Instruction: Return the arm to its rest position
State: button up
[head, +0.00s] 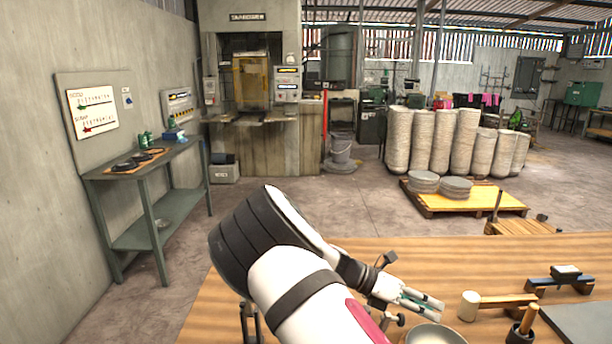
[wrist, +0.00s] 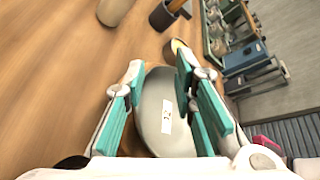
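My gripper (head: 424,302) is above the near part of the wooden table (head: 375,256) in the head view, at the end of my white arm. In the wrist view the teal-padded fingers of my gripper (wrist: 158,64) are spread apart. A grey bowl (head: 436,337) sits on the table just below my gripper, cut off by the bottom edge of the head view. It also shows in the wrist view (wrist: 155,95), between and beyond the fingers, with a small white label. I see no clear grip on it.
A wooden mallet (head: 500,301), a dark holder with a wooden handle (head: 522,330), a dark stand (head: 553,281) and a grey mat (head: 588,322) lie right of the bowl. A side table (head: 135,170) stands along the left wall. Open floor lies beyond the wooden table.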

jog(key=s+m+y, duration=0.1)
jog(key=s+r+m+y, duration=0.1)
jog(key=shift+s+d+r+m+g+y, duration=0.2)
jog(key=shift+s+r+m+g+y, duration=0.1)
jog(key=shift+m, duration=0.1)
jog(key=s+a+r+m+t+y, duration=0.4)
jog(key=s+r+m+y, duration=0.1)
jog(key=s+r+m, duration=0.5)
jog(key=s+a+r+m+t+y, duration=0.3)
jog(key=s+r+m, duration=0.7)
jog(key=s, duration=0.4)
jog(key=m+t+y, duration=0.1)
jog(key=y, duration=0.1)
jog(key=shift+s+a+r+y, duration=0.3)
jog(key=shift+a+r, duration=0.1)
